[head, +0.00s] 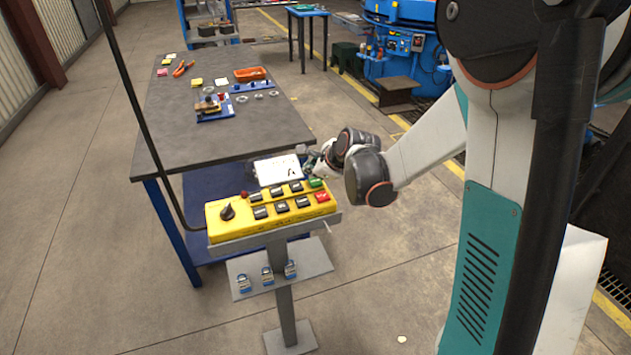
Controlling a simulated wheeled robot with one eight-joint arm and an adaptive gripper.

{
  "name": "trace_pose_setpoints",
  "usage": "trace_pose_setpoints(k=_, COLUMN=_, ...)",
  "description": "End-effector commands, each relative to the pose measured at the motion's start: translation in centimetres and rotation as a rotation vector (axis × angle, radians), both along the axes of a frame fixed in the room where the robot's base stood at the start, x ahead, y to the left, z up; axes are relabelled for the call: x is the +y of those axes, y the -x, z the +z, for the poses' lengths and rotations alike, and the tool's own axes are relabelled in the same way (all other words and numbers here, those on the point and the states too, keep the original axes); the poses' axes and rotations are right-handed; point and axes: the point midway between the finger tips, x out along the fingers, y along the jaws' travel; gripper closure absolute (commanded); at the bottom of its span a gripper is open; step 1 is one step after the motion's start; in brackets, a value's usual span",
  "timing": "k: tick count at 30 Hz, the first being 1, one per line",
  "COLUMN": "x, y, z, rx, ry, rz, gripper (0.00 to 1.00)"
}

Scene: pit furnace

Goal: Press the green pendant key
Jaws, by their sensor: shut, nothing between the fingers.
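The yellow pendant box (235,213) lies on a grey stand in the lower middle of the head view. It carries several black keys, a black rotary knob (227,211) at its left and a red key (322,197) at its right end. The green key (316,183) is at the far right corner, just behind the red key. My gripper (306,165) is just behind and above the green key, with its fingers shut and empty. It is small in this view, and I cannot tell whether its tips touch the key.
A white sheet (278,170) stands behind the pendant box. A black cable (130,95) rises from the box's left side. Several padlocks (267,275) sit on a lower shelf of the stand. A dark worktable (215,140) with tools and notes is behind. Floor at left is clear.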

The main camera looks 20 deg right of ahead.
Motion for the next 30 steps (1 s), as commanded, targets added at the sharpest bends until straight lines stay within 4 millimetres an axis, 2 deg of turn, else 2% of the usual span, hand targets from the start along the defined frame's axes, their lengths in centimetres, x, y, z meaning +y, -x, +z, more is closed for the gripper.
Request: trace_pose_setpoints(k=30, x=0.00, y=0.01, z=-0.83, rx=0.000, ry=0.000, rz=0.000, gripper=1.00)
